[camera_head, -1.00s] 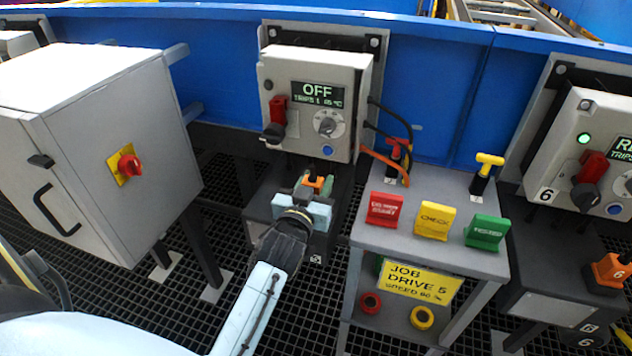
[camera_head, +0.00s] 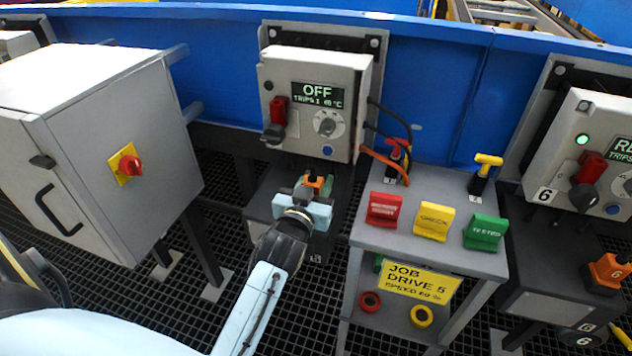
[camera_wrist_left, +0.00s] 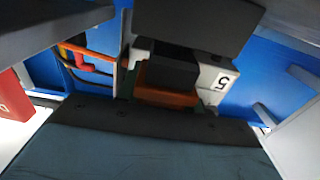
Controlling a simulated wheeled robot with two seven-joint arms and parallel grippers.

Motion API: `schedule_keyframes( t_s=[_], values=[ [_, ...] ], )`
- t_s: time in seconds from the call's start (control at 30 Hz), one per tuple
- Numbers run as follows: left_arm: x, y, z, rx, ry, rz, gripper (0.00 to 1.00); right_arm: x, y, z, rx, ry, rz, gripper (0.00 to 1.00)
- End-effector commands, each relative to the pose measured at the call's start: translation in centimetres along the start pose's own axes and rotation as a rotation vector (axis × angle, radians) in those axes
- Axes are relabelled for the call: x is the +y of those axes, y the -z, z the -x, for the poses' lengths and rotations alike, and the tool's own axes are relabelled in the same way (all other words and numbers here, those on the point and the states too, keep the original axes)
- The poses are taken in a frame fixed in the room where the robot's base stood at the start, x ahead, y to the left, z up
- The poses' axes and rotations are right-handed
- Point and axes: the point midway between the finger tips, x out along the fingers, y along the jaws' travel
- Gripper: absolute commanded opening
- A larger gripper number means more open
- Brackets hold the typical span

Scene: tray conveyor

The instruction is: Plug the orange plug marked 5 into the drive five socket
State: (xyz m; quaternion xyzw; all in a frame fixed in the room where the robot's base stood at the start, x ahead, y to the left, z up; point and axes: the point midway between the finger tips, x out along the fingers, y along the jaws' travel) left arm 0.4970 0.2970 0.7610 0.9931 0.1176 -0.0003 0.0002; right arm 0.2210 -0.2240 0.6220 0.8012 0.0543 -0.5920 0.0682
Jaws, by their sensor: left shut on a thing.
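My left gripper (camera_head: 304,205) is shut on the orange plug (camera_head: 314,182), just below the grey drive box (camera_head: 318,112) that reads OFF. The plug also shows in the left wrist view (camera_wrist_left: 166,97), between the dark jaws, in front of a light panel with a label 5 (camera_wrist_left: 221,83). The plug is at the dark socket block (camera_head: 268,192) under the drive box. My gripper hides most of the plug and the socket opening, so I cannot tell how deep the plug sits. My right gripper is not in view.
A grey stand (camera_head: 428,255) to the right carries red, yellow and green tags and a yellow JOB DRIVE 5 sign (camera_head: 418,283). A grey cabinet (camera_head: 95,140) with a red switch stands left. Another drive box (camera_head: 590,150) marked 6 is far right, with its orange plug (camera_head: 608,270).

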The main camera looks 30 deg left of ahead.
Motion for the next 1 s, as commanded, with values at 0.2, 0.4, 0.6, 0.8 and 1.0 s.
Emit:
schedule_keyframes(
  t_s=[0.2,0.4,0.6,0.8,1.0],
  values=[
    [0.01,0.03,0.00,0.001,0.000,0.000,0.10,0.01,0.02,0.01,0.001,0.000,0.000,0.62],
    [0.01,0.11,0.00,0.000,0.000,0.001,0.10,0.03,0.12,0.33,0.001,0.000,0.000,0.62],
    [0.00,0.04,0.00,0.000,0.000,0.001,0.10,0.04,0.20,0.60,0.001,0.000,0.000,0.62],
    [0.00,0.01,0.00,0.000,0.000,0.001,0.10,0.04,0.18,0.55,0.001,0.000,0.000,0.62],
    [0.01,0.03,0.00,0.001,0.000,0.000,0.10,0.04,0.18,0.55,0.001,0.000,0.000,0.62]
  ],
)
